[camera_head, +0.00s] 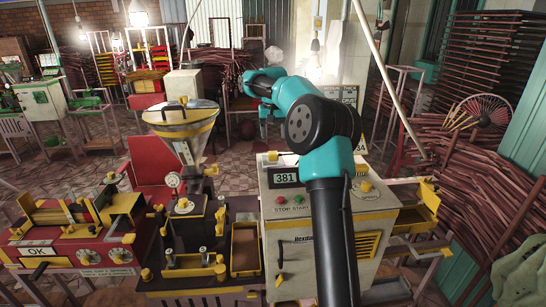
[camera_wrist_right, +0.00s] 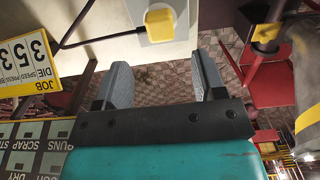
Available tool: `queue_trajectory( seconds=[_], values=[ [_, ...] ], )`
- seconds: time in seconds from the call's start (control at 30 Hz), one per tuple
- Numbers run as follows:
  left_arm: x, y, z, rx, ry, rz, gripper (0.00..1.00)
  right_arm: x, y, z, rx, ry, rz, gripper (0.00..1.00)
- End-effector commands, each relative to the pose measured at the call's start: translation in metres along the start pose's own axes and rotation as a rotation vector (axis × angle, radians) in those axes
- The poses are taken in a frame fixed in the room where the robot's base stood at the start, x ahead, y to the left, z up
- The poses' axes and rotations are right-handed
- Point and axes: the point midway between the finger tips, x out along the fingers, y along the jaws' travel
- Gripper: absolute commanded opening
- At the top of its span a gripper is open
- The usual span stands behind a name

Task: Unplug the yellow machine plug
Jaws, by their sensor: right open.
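A yellow plug (camera_wrist_right: 160,23) with a black cord sits on a pale plate at the top of the right wrist view. My right gripper (camera_wrist_right: 160,68) is open, and its two grey fingers point toward the plug with a gap between them and it. Nothing is held between the fingers. In the head view my right arm reaches over the white machine (camera_head: 376,225), with the gripper (camera_head: 264,130) small and dark behind it. A small yellow piece (camera_head: 272,156) shows at that machine's top edge; I cannot tell if it is the plug. My left gripper is not in view.
A metal hopper (camera_head: 181,120) with a yellow rim stands left of my right arm. A red press (camera_head: 70,245) is at the front left. A job board (camera_wrist_right: 32,68) hangs beside the gripper in the wrist view. Stick bundles (camera_head: 485,165) fill the right side.

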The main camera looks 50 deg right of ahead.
Motion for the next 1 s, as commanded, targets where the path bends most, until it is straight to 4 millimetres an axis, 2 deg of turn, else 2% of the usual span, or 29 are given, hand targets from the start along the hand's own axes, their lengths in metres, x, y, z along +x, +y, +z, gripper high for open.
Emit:
queue_trajectory(
  seconds=[0.7,1.0],
  values=[
    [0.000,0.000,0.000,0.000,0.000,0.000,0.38,0.074,0.000,0.000,0.000,-0.002,0.001,0.64],
    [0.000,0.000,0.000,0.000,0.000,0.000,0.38,0.087,0.000,0.000,0.000,0.000,0.000,0.64]
  ],
)
